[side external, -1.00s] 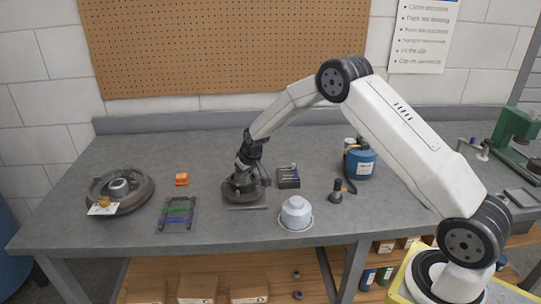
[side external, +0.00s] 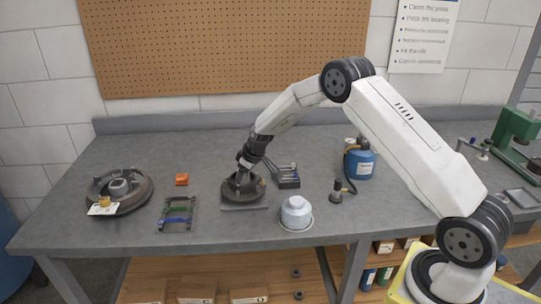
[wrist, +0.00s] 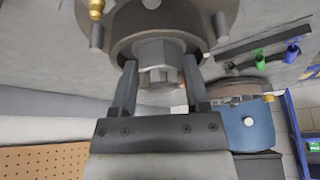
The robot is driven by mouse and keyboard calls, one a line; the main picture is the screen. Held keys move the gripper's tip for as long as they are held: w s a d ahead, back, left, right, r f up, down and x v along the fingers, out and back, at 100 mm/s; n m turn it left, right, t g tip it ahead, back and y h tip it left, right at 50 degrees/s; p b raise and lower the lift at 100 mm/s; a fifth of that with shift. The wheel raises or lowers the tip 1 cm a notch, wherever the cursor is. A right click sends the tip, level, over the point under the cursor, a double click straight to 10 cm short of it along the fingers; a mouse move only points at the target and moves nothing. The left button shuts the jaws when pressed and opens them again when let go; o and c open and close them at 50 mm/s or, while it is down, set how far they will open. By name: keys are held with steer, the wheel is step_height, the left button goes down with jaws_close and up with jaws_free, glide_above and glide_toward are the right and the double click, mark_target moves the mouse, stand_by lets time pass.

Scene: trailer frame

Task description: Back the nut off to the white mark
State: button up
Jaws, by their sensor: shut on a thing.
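A grey castellated nut (wrist: 160,56) sits at the middle of a dark round hub (wrist: 118,40) in the wrist view. My gripper (wrist: 161,72) has one finger on each side of the nut and is shut on it. In the side external view the hub (side external: 258,190) stands on the bench, with my gripper (side external: 243,178) reaching down onto it at a slant; the nut is hidden there. I cannot make out a white mark on the nut or hub.
A dark box with small parts (side external: 288,180) stands close to the right of the hub, and a pale domed cap (side external: 296,210) at the front right. A rack with green and blue pieces (side external: 177,212), an orange block (side external: 182,179) and a drum (side external: 120,190) lie left.

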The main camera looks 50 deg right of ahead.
steer(key=shift+n, duration=0.3)
steer(key=o, duration=1)
steer(key=shift+s+r, duration=0.1)
steer(key=shift+r, duration=0.05)
steer(key=shift+v, duration=3.75)
steer(key=s+a+r+m, duration=0.1)
steer(key=s+a, duration=0.2)
steer(key=s, duration=0.6)
steer(key=s+a+m+g, duration=0.1)
steer(key=s+a, duration=0.3)
steer(key=s, duration=0.6)
steer(key=s+a+r+m+h, duration=0.1)
steer(key=s+a, duration=0.3)
steer(key=s, duration=0.5)
steer(key=shift+s+a+r+g, duration=0.1)
steer(key=shift+s+r+g, duration=0.2)
steer(key=shift+r+g, duration=0.1)
